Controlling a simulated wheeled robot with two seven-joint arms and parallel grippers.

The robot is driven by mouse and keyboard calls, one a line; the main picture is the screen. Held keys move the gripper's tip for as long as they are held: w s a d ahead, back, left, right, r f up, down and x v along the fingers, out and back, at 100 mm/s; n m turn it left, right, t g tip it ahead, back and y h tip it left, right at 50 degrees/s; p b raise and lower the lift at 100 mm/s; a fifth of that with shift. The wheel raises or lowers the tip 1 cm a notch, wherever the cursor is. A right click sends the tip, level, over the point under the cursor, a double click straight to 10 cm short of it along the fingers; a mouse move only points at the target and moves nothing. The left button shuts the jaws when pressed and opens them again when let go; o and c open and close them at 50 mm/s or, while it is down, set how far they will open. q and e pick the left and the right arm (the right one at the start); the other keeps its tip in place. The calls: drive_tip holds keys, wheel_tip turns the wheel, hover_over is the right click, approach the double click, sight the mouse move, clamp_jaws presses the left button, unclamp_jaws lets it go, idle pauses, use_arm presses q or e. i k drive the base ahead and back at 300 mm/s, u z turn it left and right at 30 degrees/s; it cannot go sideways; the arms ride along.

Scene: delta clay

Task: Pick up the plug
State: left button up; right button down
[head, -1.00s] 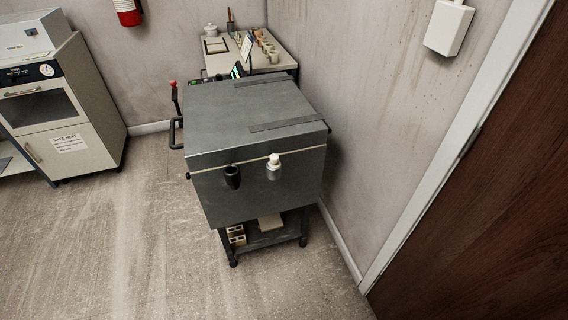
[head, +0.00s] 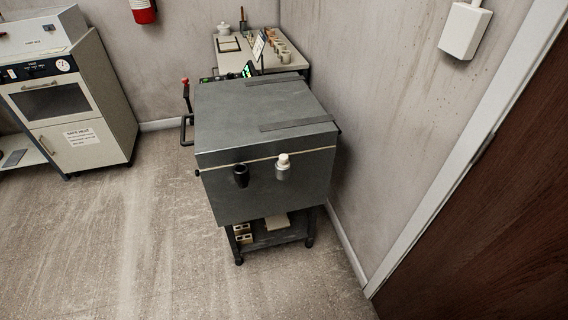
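A grey metal box-shaped unit (head: 262,130) stands on a wheeled stand in the middle of the head view. On its near face is a short black cylindrical piece (head: 241,176). Beside it to the right is a silver fitting (head: 282,173) with a white plug-like cap (head: 283,158) at its top. I cannot tell for certain which of these is the plug. Neither gripper shows in the view.
A beige oven cabinet (head: 67,100) stands at the left. A small table (head: 228,58) with pots is behind the grey unit. A wall is close on the right, with a brown door (head: 490,220) nearer. The floor (head: 130,235) in front and left is clear.

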sight(283, 162)
drive_tip(key=k, duration=0.6)
drive_tip(key=z, duration=0.75)
drive_tip(key=i, duration=1.2)
drive_tip(key=u, duration=0.7)
